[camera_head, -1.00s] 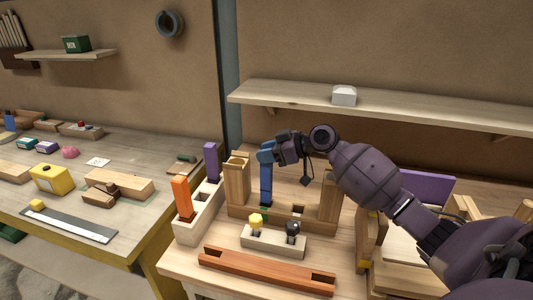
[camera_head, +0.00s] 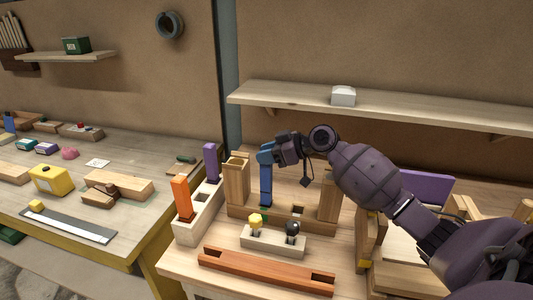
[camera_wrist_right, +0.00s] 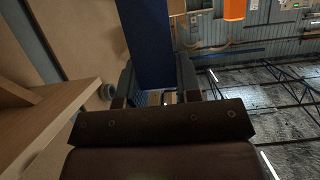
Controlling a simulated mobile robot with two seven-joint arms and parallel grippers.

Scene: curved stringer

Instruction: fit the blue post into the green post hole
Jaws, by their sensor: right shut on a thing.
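The blue post (camera_head: 266,185) stands upright in the grip of my right gripper (camera_head: 266,154), which is shut on its upper part. In the right wrist view the blue post (camera_wrist_right: 148,45) runs up between the fingers (camera_wrist_right: 158,88). Its lower end is at the wooden stringer frame's low beam (camera_head: 238,212), between the two tall wooden end pieces. A bit of green (camera_head: 264,213) shows on the beam just below the post, partly behind the yellow knob. I cannot tell whether the post's end is inside the hole. My left gripper is not in view.
A pale block with yellow and black knobs (camera_head: 273,242) stands in front of the beam. An orange-brown slotted bar (camera_head: 265,273) lies nearer. At left, a pale rack (camera_head: 190,230) holds an orange post (camera_head: 182,198) and a purple post (camera_head: 210,163). A shelf (camera_head: 400,108) is behind.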

